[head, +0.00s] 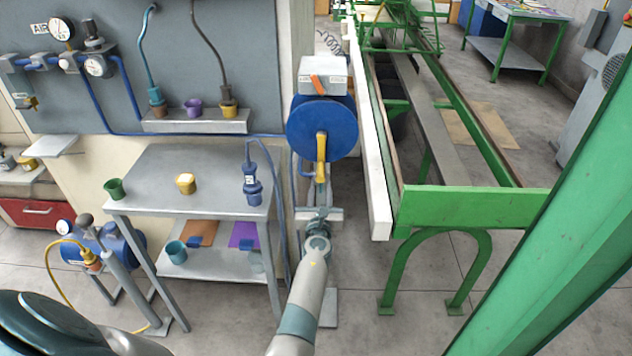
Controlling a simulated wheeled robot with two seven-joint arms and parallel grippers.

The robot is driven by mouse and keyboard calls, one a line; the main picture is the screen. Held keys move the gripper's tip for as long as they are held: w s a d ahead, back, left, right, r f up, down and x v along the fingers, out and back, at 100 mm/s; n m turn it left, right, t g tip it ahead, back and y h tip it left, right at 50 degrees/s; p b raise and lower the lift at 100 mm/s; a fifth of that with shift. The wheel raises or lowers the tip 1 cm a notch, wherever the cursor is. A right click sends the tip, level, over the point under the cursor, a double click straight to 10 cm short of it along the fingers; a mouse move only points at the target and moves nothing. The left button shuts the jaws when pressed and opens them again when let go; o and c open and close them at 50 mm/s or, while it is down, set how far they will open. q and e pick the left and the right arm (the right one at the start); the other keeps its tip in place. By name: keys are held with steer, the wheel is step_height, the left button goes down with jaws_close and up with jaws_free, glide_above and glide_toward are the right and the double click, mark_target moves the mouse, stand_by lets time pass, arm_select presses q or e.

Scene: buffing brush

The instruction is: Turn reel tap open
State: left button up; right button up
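The blue hose reel (308,116) stands at the right end of the wall panel. A grey box (318,66) sits on top of it and carries a small orange lever (320,84), which looks like the reel tap; it lies roughly across the box. A yellow hose end (321,160) hangs down the front of the reel. My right gripper is out of view.
A grey table (160,178) with cups and a blue bottle-like tool (251,182) stands left of my arm. A white beam (372,170) and green frame (465,203) close off the right side. The wall panel (200,70) holds gauges and hanging hoses.

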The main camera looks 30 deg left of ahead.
arm_select(q)
steer(key=shift+w, duration=0.3)
steer(key=shift+r, duration=0.1)
steer(key=shift+s, duration=0.1)
jaws_close()
